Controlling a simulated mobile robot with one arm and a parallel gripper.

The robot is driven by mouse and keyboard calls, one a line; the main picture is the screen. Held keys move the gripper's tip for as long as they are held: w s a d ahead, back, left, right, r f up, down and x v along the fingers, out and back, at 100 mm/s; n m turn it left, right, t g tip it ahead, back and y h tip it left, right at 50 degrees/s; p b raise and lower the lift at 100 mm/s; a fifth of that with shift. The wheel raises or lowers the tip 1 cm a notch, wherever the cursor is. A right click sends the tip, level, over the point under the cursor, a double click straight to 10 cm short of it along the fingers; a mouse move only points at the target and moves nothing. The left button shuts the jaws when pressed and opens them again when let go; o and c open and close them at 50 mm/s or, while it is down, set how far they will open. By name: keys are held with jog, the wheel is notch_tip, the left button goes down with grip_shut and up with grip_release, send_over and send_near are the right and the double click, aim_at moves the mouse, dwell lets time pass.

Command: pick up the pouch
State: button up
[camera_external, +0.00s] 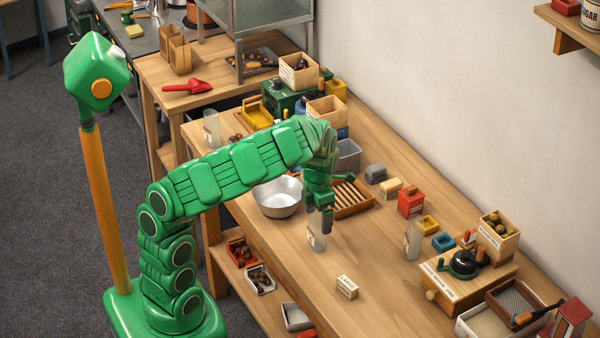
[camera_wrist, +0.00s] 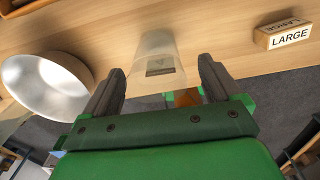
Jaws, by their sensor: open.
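A translucent pouch (camera_external: 316,239) with a small dark label stands upright on the wooden table, just below my gripper (camera_external: 319,220). In the wrist view the pouch (camera_wrist: 155,62) shows between the two fingers of my gripper (camera_wrist: 162,70), with a finger on each side. The fingers are apart and pointing down at it. I cannot tell whether either finger touches the pouch. Two similar pouches stand elsewhere, one to the right (camera_external: 413,242) and one at the far left (camera_external: 211,129).
A metal bowl (camera_external: 278,198) stands left of the pouch, also in the wrist view (camera_wrist: 47,85). A block labelled LARGE (camera_wrist: 283,35) lies to the right. A slatted wooden tray (camera_external: 349,203) is behind my gripper.

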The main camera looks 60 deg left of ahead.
jog(key=shift+a+f, duration=0.2)
jog(key=shift+f, duration=2.15)
jog(key=c, duration=1)
jog(key=shift+r, duration=0.15)
jog(key=shift+c, duration=0.2)
